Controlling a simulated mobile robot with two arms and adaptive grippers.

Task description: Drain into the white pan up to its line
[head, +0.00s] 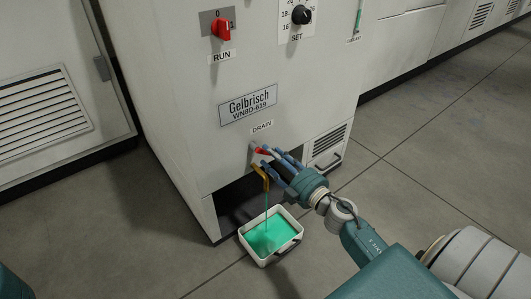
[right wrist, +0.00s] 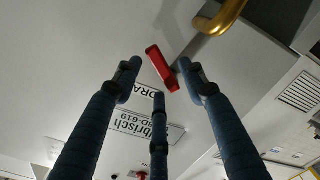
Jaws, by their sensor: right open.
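The white pan (head: 245,240) sits on the floor in front of the machine's lower opening, with green liquid (head: 268,236) in it. A thin green stream falls into it from the brass drain spout (head: 261,176). I cannot make out the pan's line. The red drain lever (head: 263,151) is under the DRAIN label. My right gripper (head: 272,158) is open at the lever. In the right wrist view, the red lever (right wrist: 162,69) shows between the spread blue fingers, and the spout (right wrist: 229,14) curves above it. My left gripper is out of view.
The machine (head: 180,100) carries a red RUN switch (head: 221,27) and a black SET knob (head: 301,14). A vented drawer (head: 326,150) with a handle is right of the drain. Grey floor (head: 110,230) is clear left of the pan.

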